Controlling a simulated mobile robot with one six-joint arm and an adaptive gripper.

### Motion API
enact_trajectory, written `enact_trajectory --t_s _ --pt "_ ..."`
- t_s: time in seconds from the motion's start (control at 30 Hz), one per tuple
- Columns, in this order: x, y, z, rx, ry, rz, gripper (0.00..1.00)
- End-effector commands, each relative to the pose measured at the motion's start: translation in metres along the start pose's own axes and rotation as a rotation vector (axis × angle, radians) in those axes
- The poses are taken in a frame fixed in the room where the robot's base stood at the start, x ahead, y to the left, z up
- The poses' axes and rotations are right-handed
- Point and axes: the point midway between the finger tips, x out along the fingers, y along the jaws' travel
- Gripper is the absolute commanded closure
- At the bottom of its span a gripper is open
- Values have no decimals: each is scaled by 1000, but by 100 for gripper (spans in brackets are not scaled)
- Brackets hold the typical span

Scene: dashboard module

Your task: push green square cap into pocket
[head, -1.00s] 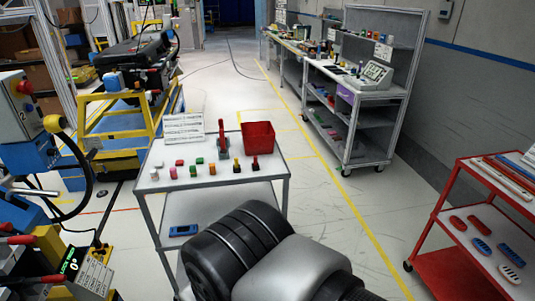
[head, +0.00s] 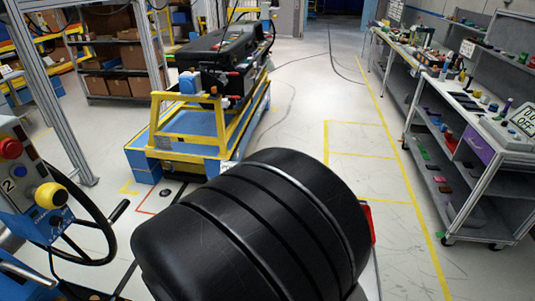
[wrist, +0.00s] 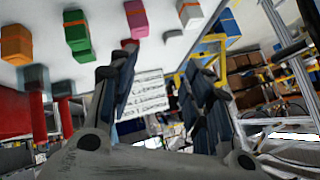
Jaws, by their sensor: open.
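In the wrist view, a green block (wrist: 77,33) stands on the white table top at upper left, between an orange block and a pink one. I cannot tell whether it is the green square cap. My gripper (wrist: 158,68) is open, its two dark fingers apart with no object held between them. The green block lies to the left of the fingers. In the head view, my black arm hides the table top and the gripper. The black dashboard module (head: 226,50) is on a yellow and blue stand at upper middle; no pocket can be made out.
An orange block (wrist: 15,45), a pink block (wrist: 136,18) and a white block (wrist: 190,12) stand near the green one. A white text card (wrist: 141,95) shows behind the fingers. A grey shelf cart (head: 470,160) stands at right. Floor is clear between cart and stand.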

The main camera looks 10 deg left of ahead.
Motion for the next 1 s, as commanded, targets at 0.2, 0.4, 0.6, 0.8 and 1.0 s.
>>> enact_trajectory --t_s 0.2,0.4,0.6,0.8,1.0 --pt "11 36 80 -109 258 124 55" --pt "-12 82 118 -268 538 164 55" --pt "-42 108 132 -396 754 148 55" --pt "-43 114 124 -425 815 145 55" --pt "-13 114 92 -421 814 148 55"
